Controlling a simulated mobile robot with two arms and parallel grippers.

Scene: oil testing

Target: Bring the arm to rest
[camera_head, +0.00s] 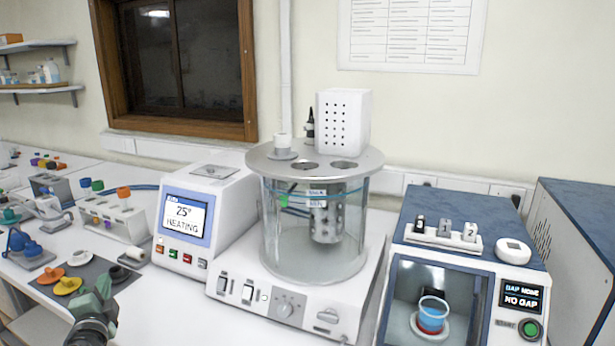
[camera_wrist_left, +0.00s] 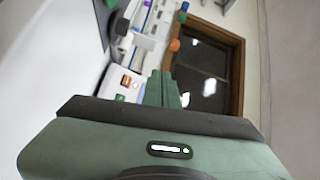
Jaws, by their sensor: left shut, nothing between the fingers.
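My left gripper (camera_head: 98,296) is low at the left of the head view, above the front of the bench by the dark mat. Its green fingers are together with nothing between them. In the left wrist view the closed fingers (camera_wrist_left: 162,90) point up the picture toward the window, and the picture is tilted. My right gripper is in neither view.
A dark mat (camera_head: 45,290) with orange and yellow pieces lies by my left gripper. A heating unit (camera_head: 205,220), a glass bath (camera_head: 312,240) and a blue-topped machine (camera_head: 465,245) holding a cup (camera_head: 432,315) stand to the right. A tube rack (camera_head: 120,222) is behind.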

